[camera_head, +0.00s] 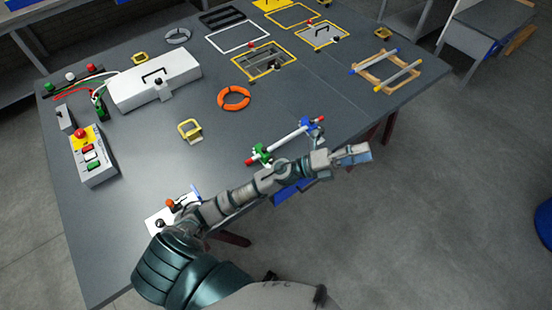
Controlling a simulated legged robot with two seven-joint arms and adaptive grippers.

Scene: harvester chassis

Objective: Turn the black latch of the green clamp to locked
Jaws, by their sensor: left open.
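A blue clamp (306,125) holds the bar's other end. My left arm reaches across from the lower left, just in front of the green clamp. My left gripper (357,153) is open and apart from the clamp, to its right and past the table edge over the floor. My right gripper is not in view.
The grey table (205,155) has bare surface behind the bar. An orange ring (234,98) and a yellow handle (190,130) lie behind it. A white panel (160,221) with an orange knob is partly behind my arm. A control box (92,157) stands at the left.

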